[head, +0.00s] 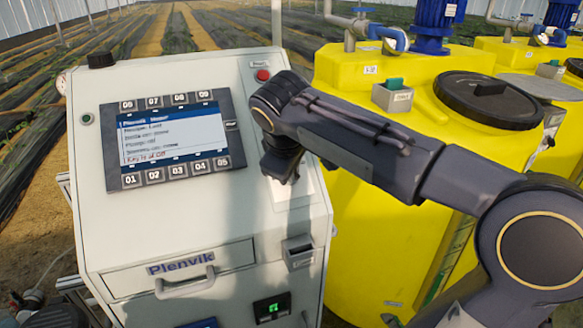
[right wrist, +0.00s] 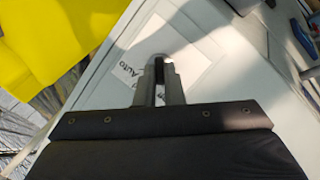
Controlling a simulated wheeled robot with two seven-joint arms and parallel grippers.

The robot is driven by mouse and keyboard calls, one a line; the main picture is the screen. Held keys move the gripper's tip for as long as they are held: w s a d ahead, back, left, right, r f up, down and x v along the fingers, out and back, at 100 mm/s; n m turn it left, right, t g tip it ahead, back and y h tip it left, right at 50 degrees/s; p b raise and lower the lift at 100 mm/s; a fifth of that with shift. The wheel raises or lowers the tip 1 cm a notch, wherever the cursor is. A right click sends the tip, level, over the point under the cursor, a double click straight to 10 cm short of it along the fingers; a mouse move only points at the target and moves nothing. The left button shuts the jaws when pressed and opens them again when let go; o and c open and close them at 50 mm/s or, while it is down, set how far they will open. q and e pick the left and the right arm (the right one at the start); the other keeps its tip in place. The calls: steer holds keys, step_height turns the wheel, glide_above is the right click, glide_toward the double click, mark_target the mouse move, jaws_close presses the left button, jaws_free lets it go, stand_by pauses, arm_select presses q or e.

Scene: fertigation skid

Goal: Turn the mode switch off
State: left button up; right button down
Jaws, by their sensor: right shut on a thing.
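The white control cabinet (head: 190,235) stands in front of me in the head view. My right gripper (head: 283,168) is at the right side of its front panel and hides the mode switch there. In the right wrist view my right gripper (right wrist: 159,80) is shut on the mode switch (right wrist: 159,66), of which only a small dark part shows between the fingers. A label (right wrist: 124,70) reading "Auto" is left of the fingers. Another label under the fingers is mostly covered. The switch's exact angle cannot be told. My left gripper is not in view.
The cabinet's screen (head: 172,138) shows text lines; the lowest seems to read "Key is at Off". A red button (head: 263,75) is above my right gripper. A yellow tank (head: 365,240) with a black lid (head: 488,98) stands close at the right, behind my right arm.

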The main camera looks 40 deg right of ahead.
stand_by(0.4)
steer(key=c, duration=1.5)
jaws_free()
steer(key=shift+c, duration=0.2)
steer(key=v, duration=0.8)
steer(key=s+a+f+m+y, duration=0.2)
steer(key=s+a+f, duration=0.1)
steer(key=s+f, duration=0.2)
steer(key=s+a+f+m+y, duration=0.2)
steer(key=s+a+f+y, duration=0.1)
steer(key=f, duration=0.7)
steer(key=s+a+f+m+t+y, duration=0.1)
steer(key=s+a+f+m+y, duration=0.1)
steer(key=s+a+f, duration=0.3)
step_height(320, 180, down, 3)
steer(key=shift+s+r+y, duration=0.1)
steer(key=shift+s+y, duration=0.5)
steer(key=shift+s, duration=0.6)
